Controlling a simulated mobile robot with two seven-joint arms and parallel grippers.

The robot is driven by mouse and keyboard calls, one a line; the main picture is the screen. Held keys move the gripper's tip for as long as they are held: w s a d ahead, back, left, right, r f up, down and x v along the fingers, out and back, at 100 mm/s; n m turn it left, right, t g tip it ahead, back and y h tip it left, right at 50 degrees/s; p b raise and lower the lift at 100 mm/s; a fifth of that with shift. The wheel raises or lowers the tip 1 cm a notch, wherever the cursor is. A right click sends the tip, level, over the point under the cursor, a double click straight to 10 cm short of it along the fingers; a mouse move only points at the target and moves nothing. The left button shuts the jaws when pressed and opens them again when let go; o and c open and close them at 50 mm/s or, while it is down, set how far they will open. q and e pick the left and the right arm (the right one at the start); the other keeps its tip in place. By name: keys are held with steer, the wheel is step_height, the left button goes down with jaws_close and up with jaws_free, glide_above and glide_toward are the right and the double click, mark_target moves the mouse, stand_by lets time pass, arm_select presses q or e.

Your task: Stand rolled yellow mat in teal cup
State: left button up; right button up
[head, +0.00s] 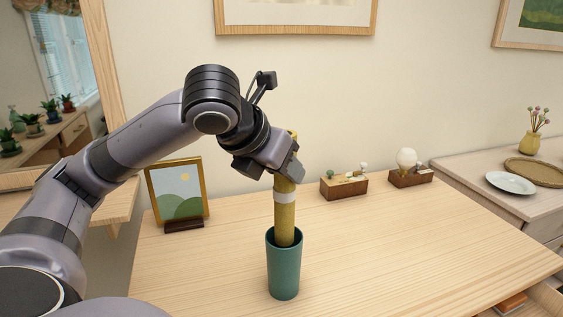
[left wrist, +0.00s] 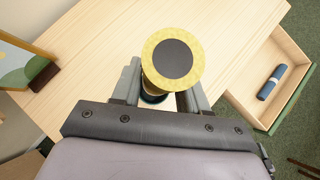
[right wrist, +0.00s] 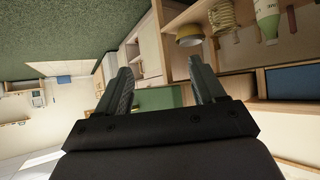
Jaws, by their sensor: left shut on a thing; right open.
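The rolled yellow mat (head: 285,218) is upright, with a pale band around it and its lower end inside the mouth of the teal cup (head: 285,272). The cup stands on the wooden table, and its inside is hidden, so I cannot tell whether the mat touches the bottom. My left gripper (head: 287,165) is shut on the mat near its top. In the left wrist view the mat's round end (left wrist: 172,58), yellow with a dark centre, sits between the fingers, with the cup mostly hidden below. My right gripper (right wrist: 163,88) is open and empty, away from the table.
A framed picture (head: 178,190) stands at the table's back left. Two small wooden blocks with ornaments, one at the back middle (head: 344,187) and one farther right (head: 410,178), are behind the cup. The table right of the cup is clear. An open drawer (left wrist: 262,98) holds a blue roll (left wrist: 272,82).

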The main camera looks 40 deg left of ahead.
mark_target(278, 202)
arm_select(q)
steer(key=shift+f+b, duration=1.5)
steer(key=shift+f, duration=1.4)
steer(key=shift+f+b, duration=0.45)
steer(key=shift+f, duration=0.4)
steer(key=o, duration=1.2)
steer(key=shift+c, duration=0.2)
steer(key=p+v, duration=0.1)
steer(key=v, duration=0.5)
steer(key=shift+s+r+p, duration=0.15)
steer(key=shift+r+p, duration=0.1)
steer(key=shift+p, duration=0.15)
steer(key=shift+s+r, duration=0.15)
steer(key=shift+s, duration=0.15)
